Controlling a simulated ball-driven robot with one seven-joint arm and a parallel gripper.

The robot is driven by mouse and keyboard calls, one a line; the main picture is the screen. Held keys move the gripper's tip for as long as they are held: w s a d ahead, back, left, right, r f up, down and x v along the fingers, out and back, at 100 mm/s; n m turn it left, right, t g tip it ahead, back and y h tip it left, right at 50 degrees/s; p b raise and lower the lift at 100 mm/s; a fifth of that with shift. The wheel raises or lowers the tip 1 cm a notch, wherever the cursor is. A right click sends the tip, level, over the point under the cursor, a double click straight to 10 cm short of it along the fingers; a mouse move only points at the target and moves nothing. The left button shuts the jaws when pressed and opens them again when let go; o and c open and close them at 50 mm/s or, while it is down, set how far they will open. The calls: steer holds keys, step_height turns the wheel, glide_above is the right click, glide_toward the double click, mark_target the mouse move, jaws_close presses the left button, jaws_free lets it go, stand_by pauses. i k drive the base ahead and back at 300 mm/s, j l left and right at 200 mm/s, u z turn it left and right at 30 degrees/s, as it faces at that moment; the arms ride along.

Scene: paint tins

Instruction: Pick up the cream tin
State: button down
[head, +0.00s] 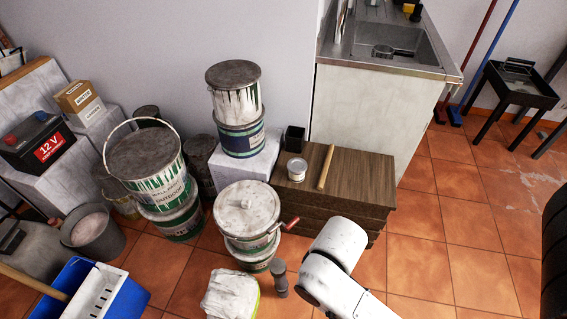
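A small cream tin (297,169) with a pale lid stands upright on the left part of a dark wooden chest (360,180). A wooden stick or handle lies just to its right, apart from it. My white arm shows at the bottom centre, in front of the chest and below the tin in the picture. I cannot make out the fingers of my gripper, and nothing touches the tin.
A black square pot (294,138) stands behind the tin. Large paint-spattered buckets (247,214) are stacked to the left, one with a red handle (291,224) at its edge. A sink unit (362,115) stands behind the chest.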

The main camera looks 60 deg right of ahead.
mark_target(296, 167)
steer(key=l+z, duration=0.15)
steer(key=z, duration=0.3)
steer(key=i+z, duration=0.15)
steer(key=z, duration=0.3)
steer(key=i+l+z, duration=0.1)
steer(key=z, duration=0.3)
steer(key=i+l, duration=0.2)
steer(key=i, duration=0.15)
steer(key=i+l, duration=0.2)
steer(key=i, duration=0.15)
steer(key=i+l, duration=0.2)
steer(key=i, duration=0.2)
